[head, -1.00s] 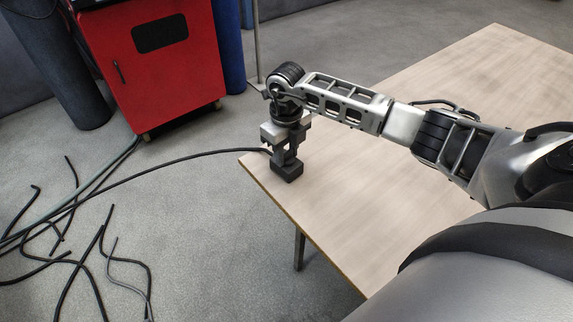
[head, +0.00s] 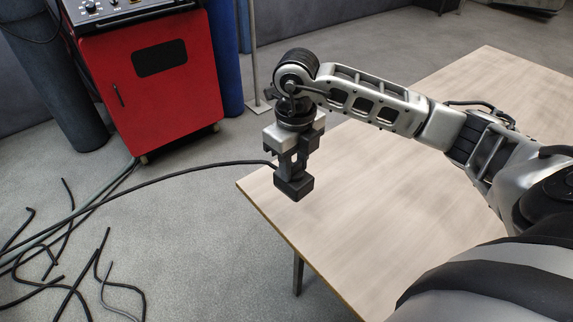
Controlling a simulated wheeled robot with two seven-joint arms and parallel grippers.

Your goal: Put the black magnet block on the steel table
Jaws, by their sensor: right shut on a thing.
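The black magnet block (head: 294,187) is a small dark block held at the fingertips of my right gripper (head: 292,172). The gripper points down and is shut on it. The block appears raised above the near left corner of a pale wood-topped table (head: 400,190). No steel table shows in this view. My left gripper is not in view.
A red welding machine (head: 150,80) stands on the floor at the back left, beside dark and blue cylinders. Several loose cables (head: 75,270) lie on the floor at left. The tabletop is otherwise clear.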

